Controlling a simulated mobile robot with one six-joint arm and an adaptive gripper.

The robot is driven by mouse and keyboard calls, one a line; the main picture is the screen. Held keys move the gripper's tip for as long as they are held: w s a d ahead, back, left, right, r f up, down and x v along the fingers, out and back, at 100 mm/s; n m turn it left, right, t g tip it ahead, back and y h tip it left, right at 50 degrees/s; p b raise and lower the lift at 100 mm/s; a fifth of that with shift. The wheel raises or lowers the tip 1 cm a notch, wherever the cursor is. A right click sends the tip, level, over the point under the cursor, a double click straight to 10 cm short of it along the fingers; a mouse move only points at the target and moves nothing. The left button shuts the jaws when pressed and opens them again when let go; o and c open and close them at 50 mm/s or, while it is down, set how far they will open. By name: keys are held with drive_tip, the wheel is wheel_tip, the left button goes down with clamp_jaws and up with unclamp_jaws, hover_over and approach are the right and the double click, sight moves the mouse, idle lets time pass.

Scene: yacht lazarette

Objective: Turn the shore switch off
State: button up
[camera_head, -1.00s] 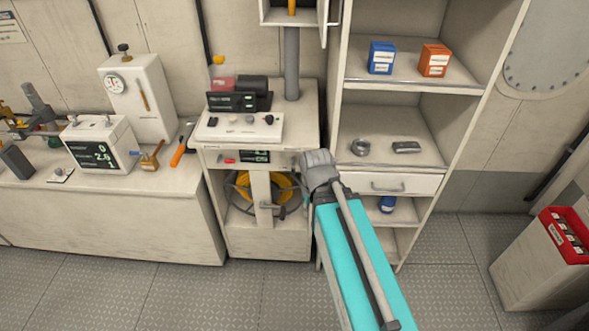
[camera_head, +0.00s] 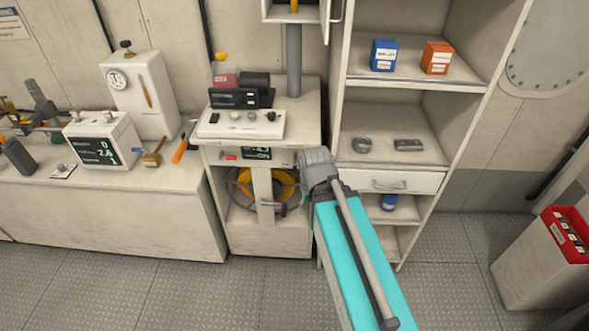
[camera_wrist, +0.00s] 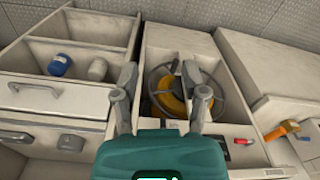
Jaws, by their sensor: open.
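No part is legibly labelled as the shore switch. A small red switch-like part (camera_head: 230,157) sits beside a dark display (camera_head: 257,153) on the front of the middle cabinet; the red part also shows at the right in the wrist view (camera_wrist: 243,141). A white panel with several knobs (camera_head: 241,124) lies on top of that cabinet; I cannot tell their positions. My gripper (camera_wrist: 159,75) is open and empty, its fingers apart in front of the cabinet's open bay and side wall. It is not touching the red part. In the head view my arm hides most of it.
A yellow cable reel (camera_head: 282,185) with a grey frame sits in the bay below the display. A shelf unit with a drawer (camera_head: 392,182) stands to the right. A bench with an orange-handled tool (camera_head: 181,151) is at left. Open floor lies in front.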

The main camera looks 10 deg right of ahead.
drive_tip(key=w+a+f+m+t+y+b, duration=0.3)
drive_tip(key=w+a+m+t+y+b, duration=0.3)
drive_tip(key=w+a+m+t+b, duration=0.5)
drive_tip(key=m+t+h+b, duration=0.5)
drive_tip(key=m+h+b, duration=1.05)
drive_tip(key=m, duration=1.45)
approach(294, 170)
drive_tip(key=s+y+b, duration=0.1)
drive_tip(key=s+y, duration=0.1)
drive_tip(key=s, duration=0.1)
drive_tip(key=shift+a+r, duration=0.3)
drive_tip(key=shift+r, duration=0.2)
drive_tip(key=x, duration=1.3)
drive_tip(key=shift+w+d, duration=0.25)
drive_tip(key=shift+d, duration=0.1)
